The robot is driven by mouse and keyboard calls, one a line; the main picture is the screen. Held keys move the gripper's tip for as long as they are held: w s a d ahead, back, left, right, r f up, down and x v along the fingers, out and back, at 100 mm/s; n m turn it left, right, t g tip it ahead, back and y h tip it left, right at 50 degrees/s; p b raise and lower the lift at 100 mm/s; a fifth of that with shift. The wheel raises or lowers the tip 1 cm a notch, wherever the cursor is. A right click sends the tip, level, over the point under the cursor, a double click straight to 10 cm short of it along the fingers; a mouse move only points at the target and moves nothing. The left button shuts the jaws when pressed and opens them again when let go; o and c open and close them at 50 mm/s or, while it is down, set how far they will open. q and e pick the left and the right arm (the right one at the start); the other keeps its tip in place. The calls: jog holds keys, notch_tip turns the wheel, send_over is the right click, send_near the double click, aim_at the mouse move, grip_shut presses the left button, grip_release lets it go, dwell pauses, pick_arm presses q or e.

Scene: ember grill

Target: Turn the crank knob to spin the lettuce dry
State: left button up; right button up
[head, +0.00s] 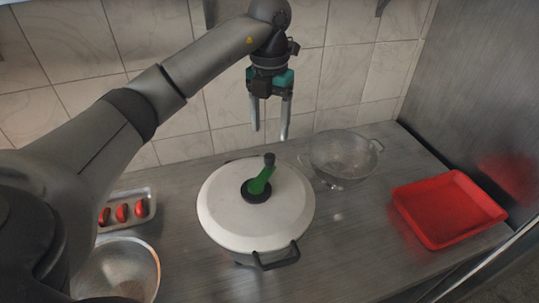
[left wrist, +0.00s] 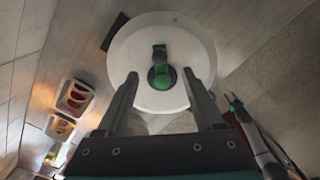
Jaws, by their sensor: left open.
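The salad spinner (head: 226,213) is a pot with a white lid and black side handles, standing on the steel counter. On its lid sits a green crank (head: 260,183) with a black hub and an upright dark knob (head: 269,159) at its far end. My left gripper (head: 270,136) is open and empty, pointing down above and behind the lid, apart from the knob. In the left wrist view, the white lid (left wrist: 194,45) and the green crank (left wrist: 160,66) show ahead of and between the open fingers (left wrist: 160,82). The lettuce is hidden. My right gripper may be the small one at the right in the left wrist view (left wrist: 233,100).
A metal colander (head: 343,154) stands right of the spinner. A red tray (head: 447,208) lies farther right. A small tray (head: 151,193) with red pieces and a steel bowl (head: 147,258) stand at left. A tiled wall bounds the back. The front counter right of the spinner is clear.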

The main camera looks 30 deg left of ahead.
aim_at(269, 155)
pick_arm(q)
notch_tip(269, 155, down, 10)
jog(key=shift+r+p, duration=0.2)
jog(key=shift+p, duration=0.25)
grip_shut()
dwell(0.4)
